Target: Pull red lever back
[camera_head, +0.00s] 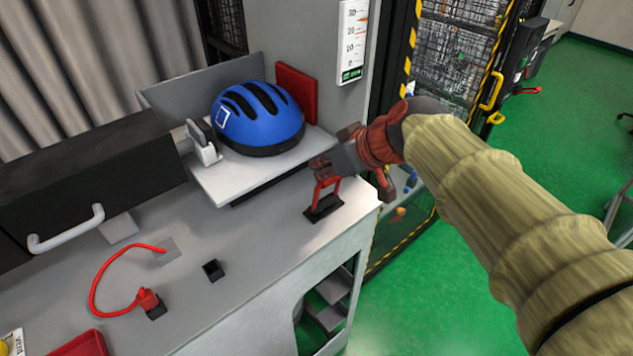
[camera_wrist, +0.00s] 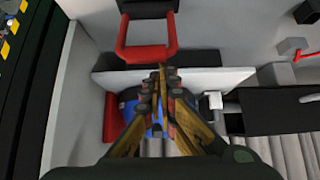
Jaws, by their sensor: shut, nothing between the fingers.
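The red lever (camera_head: 325,192) is a red loop-shaped handle on a black base (camera_head: 324,208) near the right front corner of the grey bench. It stands up from its base in the head view. In the wrist view the red lever (camera_wrist: 147,52) is at the top, with its bar just beyond my fingertips. My gripper (camera_head: 322,165) is shut and empty, right at the top of the lever. In the wrist view my gripper (camera_wrist: 160,72) has its fingertips together by the lever bar. I cannot tell whether they touch it.
A blue helmet (camera_head: 258,118) sits on a white platform (camera_head: 225,180) behind the lever. A red block (camera_head: 297,93) stands behind the helmet. A black box with a handle (camera_head: 66,228) is at left. A red cable (camera_head: 97,284) lies on the bench front. Green floor (camera_head: 400,310) is clear at right.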

